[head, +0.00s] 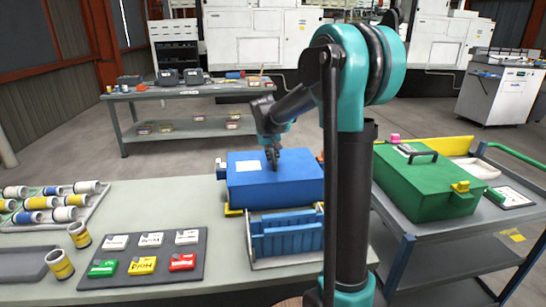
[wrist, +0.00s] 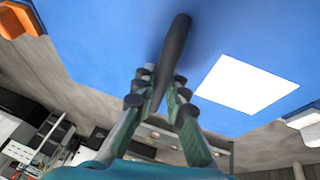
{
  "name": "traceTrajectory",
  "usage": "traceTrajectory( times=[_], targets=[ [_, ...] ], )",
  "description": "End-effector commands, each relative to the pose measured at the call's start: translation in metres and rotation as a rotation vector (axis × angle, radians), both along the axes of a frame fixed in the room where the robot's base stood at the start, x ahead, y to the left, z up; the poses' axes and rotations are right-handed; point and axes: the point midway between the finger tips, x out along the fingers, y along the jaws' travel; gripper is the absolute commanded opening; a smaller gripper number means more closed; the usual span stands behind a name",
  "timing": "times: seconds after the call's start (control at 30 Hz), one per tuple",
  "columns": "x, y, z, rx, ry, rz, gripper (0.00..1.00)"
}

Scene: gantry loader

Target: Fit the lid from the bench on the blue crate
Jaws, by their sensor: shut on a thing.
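A blue crate (head: 285,195) stands on the near bench with a blue lid (head: 295,166) over it. The lid has a white label, seen in the wrist view (wrist: 246,84), and a dark bar handle (wrist: 175,45). My gripper (head: 273,160) is above the lid, and its fingers (wrist: 163,80) are shut on the handle. An orange piece (wrist: 20,18) and a white piece (wrist: 305,122) show at the lid's edges in the wrist view. My gripper hides part of the lid, and I cannot tell whether the lid rests fully on the rim.
A blue slotted rack (head: 285,237) stands just in front of the crate. A dark mat (head: 150,258) with several coloured boxes and a tray of cans (head: 50,205) are to the left. A green crate (head: 425,190) sits on a cart at the right. A back bench (head: 200,90) stands behind.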

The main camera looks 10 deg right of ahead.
Motion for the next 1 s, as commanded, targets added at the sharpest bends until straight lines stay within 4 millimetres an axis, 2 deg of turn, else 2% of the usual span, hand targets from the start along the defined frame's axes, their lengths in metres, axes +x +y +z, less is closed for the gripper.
traceTrajectory(
  times=[0.03,0.2,0.57,0.77,1.0],
  targets=[
    [0.000,0.000,0.000,0.000,0.000,0.000,0.16],
    [0.000,0.000,0.000,0.000,0.000,0.000,0.36],
    [-0.002,0.001,0.003,0.000,0.000,0.000,0.36],
    [-0.013,0.006,0.029,0.000,0.000,0.002,0.36],
    [-0.031,0.015,0.073,0.001,0.000,0.001,0.36]
  ],
)
